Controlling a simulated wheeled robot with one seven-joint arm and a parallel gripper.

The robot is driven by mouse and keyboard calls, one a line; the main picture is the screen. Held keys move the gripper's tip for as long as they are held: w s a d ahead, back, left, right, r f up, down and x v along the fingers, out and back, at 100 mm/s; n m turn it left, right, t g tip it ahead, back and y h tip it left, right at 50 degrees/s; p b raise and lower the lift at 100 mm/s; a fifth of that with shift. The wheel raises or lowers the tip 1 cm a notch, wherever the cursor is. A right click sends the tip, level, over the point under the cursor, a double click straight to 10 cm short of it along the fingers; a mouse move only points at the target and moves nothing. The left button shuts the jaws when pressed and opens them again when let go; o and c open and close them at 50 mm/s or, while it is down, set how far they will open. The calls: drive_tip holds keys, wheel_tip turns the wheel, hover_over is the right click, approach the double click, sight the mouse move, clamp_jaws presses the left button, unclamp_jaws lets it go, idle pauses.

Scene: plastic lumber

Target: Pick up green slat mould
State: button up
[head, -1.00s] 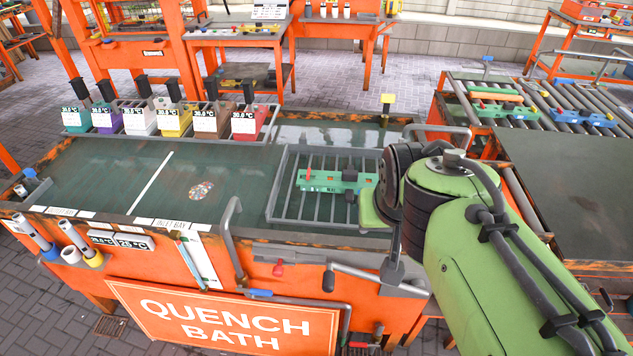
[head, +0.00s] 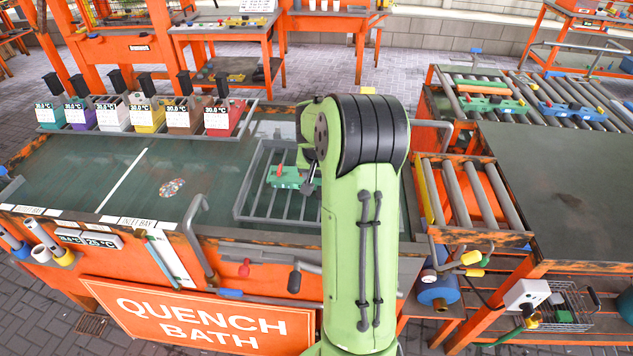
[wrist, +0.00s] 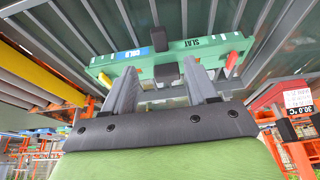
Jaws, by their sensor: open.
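The green slat mould (head: 286,178) lies in the barred grey rack (head: 243,212) in the quench bath. My arm hides its right part in the head view. In the wrist view the mould (wrist: 215,46) is a long green bar lettered "SLAT", with a blue label, a red tab and a yellow end. Black blocks stand at its middle. My gripper (wrist: 158,72) is open, its two grey fingers reaching the mould's near side in the picture, either side of the lower black block. I cannot tell whether they touch it. In the head view the gripper is mostly hidden behind my arm.
A row of coloured bins with temperature displays, one of them red (head: 222,118), stands along the bath's far edge. A roller stand (head: 465,190) and a roller conveyor with other moulds (head: 571,110) are at the right. The bath's left part is open.

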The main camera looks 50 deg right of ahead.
drive_tip(key=b+x, duration=0.1)
drive_tip(key=x, duration=0.9)
drive_tip(key=shift+w+d+f+b, duration=0.15)
drive_tip(key=shift+f+b, duration=0.15)
drive_tip(key=shift+r, duration=0.1)
drive_tip(key=shift+c, duration=0.3)
clamp_jaws()
idle(0.3)
